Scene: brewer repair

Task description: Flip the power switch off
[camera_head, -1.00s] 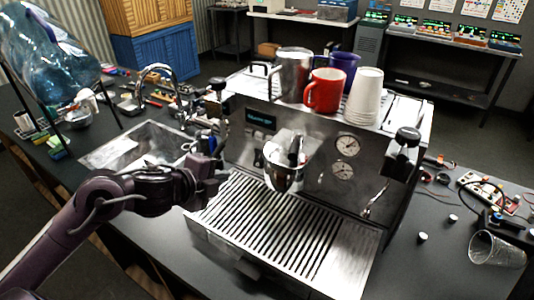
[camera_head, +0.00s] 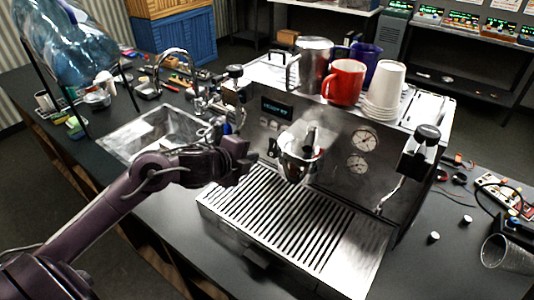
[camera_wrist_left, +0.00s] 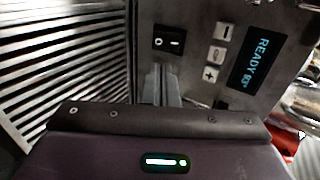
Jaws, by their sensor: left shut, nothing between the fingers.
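The espresso machine (camera_head: 330,150) stands on the dark counter, its lit display (camera_head: 277,107) on the front panel. In the left wrist view the display (camera_wrist_left: 255,62) reads READY with a number like 93. The power switch (camera_wrist_left: 168,42) is a black rocker marked with a circle and a bar, beside several small buttons (camera_wrist_left: 214,54). My left gripper (camera_head: 256,158) is shut and empty in front of the panel, above the drip tray. In the left wrist view its fingertips (camera_wrist_left: 166,70) point at the panel close to the switch; contact cannot be told. The gripper hides the switch in the head view.
A metal portafilter or cup (camera_head: 298,160) hangs at the front, right of my left gripper. The slatted drip tray (camera_head: 290,235) lies below. A red mug (camera_head: 344,82) and white cups (camera_head: 385,90) stand on top. A sink (camera_head: 150,132) is at left.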

